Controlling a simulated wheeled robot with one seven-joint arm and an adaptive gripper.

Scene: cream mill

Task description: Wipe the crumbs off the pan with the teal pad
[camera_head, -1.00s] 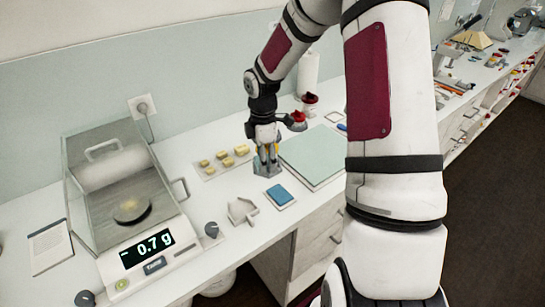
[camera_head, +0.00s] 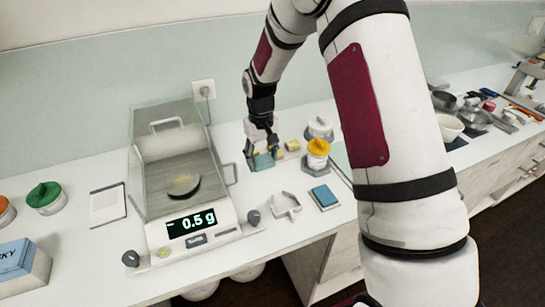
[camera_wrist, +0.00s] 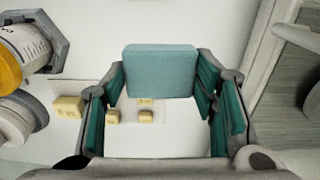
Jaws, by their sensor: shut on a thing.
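My gripper (camera_head: 261,148) is shut on the teal pad (camera_wrist: 160,72), which sits between its fingertips in the wrist view. In the head view the pad (camera_head: 264,161) shows small, above the counter to the right of the balance. The gripper is outside the chamber, apart from the pan. The balance display (camera_head: 192,222) reads 0.5 g.
A yellow-capped jar (camera_head: 318,148) is right of the gripper. Yellow cubes (camera_wrist: 68,107) lie below it.

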